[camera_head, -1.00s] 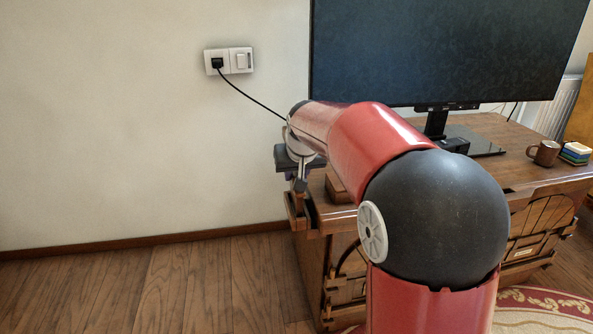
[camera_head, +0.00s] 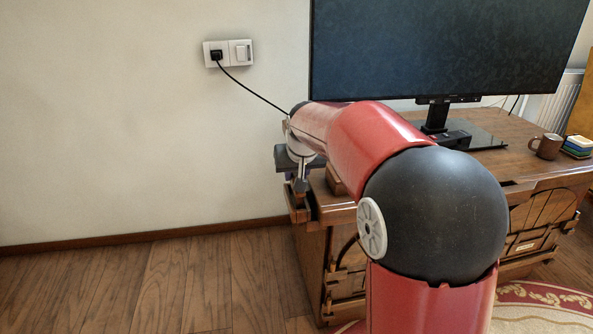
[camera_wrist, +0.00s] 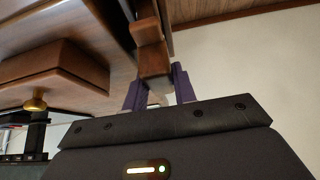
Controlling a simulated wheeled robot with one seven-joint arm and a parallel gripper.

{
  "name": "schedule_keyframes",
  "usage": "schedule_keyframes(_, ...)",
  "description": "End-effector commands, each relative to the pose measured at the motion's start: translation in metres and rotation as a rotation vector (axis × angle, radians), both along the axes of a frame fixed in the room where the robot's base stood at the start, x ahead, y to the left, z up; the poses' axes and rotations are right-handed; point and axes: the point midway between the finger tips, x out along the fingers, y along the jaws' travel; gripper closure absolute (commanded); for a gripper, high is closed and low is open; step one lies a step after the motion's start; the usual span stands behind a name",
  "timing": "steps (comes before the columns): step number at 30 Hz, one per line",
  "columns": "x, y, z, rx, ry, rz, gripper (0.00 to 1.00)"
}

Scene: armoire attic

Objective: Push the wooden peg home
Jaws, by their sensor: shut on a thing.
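The wooden peg (camera_wrist: 154,64) is a brown wooden piece at the desk's side edge. In the wrist view its end lies between the purple fingers of my gripper (camera_wrist: 157,82), which are shut on it. In the head view my gripper (camera_head: 302,184) is at the left end of the wooden desk (camera_head: 520,175), by a wooden bracket (camera_head: 298,212) that sticks out from the side. My arm hides much of the desk there, and how deep the peg sits cannot be told.
A large monitor (camera_head: 440,50) stands on the desk, with a brown mug (camera_head: 546,146) and stacked coasters (camera_head: 577,146) to its right. A black cord (camera_head: 252,90) runs from the wall socket (camera_head: 228,53) behind my arm. The wooden floor (camera_head: 150,285) at left is clear.

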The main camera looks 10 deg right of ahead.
Motion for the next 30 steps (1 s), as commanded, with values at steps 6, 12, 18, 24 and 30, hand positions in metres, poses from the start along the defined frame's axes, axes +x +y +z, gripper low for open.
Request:
schedule_keyframes(6, 0.000, 0.000, -0.006, 0.000, -0.001, 0.000, 1.00)
schedule_keyframes(12, 0.000, 0.000, -0.011, 0.000, -0.001, 0.000, 1.00)
schedule_keyframes(18, 0.000, 0.000, -0.016, 0.000, -0.001, 0.000, 1.00)
schedule_keyframes(24, 0.000, 0.000, -0.021, 0.000, -0.001, 0.000, 1.00)
schedule_keyframes(30, 0.000, 0.000, -0.026, 0.000, -0.001, 0.000, 1.00)
